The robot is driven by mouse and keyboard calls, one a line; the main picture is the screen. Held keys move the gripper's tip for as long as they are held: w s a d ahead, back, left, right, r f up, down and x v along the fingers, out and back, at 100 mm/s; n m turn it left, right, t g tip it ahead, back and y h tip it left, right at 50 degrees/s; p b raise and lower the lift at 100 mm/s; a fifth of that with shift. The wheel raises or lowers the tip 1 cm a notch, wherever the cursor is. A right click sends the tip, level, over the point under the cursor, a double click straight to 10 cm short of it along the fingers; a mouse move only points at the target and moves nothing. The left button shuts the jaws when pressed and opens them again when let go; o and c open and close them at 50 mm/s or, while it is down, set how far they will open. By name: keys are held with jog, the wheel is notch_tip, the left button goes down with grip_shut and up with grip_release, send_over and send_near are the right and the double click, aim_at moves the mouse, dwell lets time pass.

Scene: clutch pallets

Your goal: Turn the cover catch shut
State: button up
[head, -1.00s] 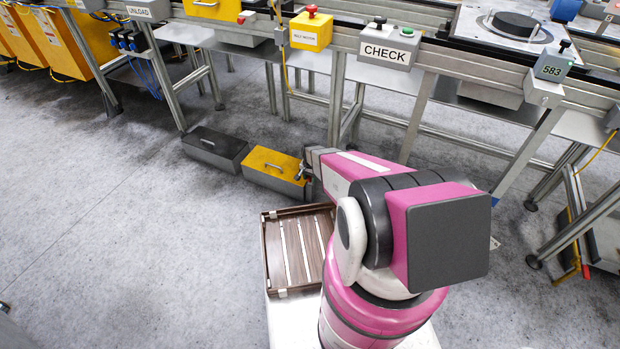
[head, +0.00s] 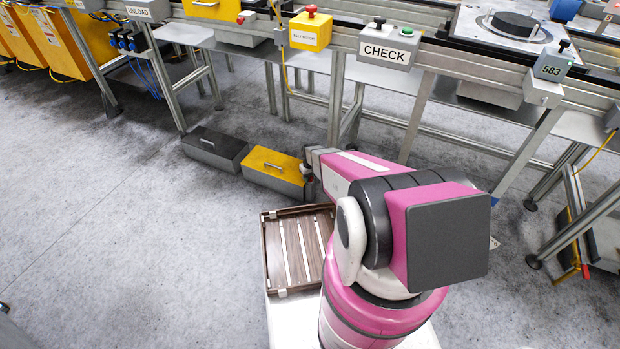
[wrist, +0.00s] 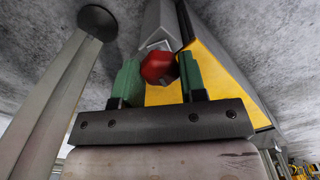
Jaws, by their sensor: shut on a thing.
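The cover catch is a red knob (wrist: 157,65) on the end of the yellow-lidded box (head: 268,165), seen in the wrist view. My gripper (wrist: 159,76) has its green fingers on either side of the knob and is shut on it. In the head view my arm reaches the right end of the box. My wrist mostly hides the catch there, and the catch's exact angle is hard to tell.
A dark box (head: 214,148) sits left of the yellow one on the floor. A conveyor leg (head: 336,105) stands close behind the yellow box, and a metal leg with a round foot (wrist: 97,22) is left of my fingers. My brown slatted tray (head: 270,250) is in front. Floor to the left is clear.

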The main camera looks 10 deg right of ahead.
aim_at(310, 177)
jog(key=n, duration=0.4)
jog(key=shift+n, duration=0.4)
dwell(0.4)
jog(key=o, duration=0.9)
jog(key=shift+r, duration=0.1)
notch_tip(310, 177, up, 11)
jog(key=shift+f, duration=0.15)
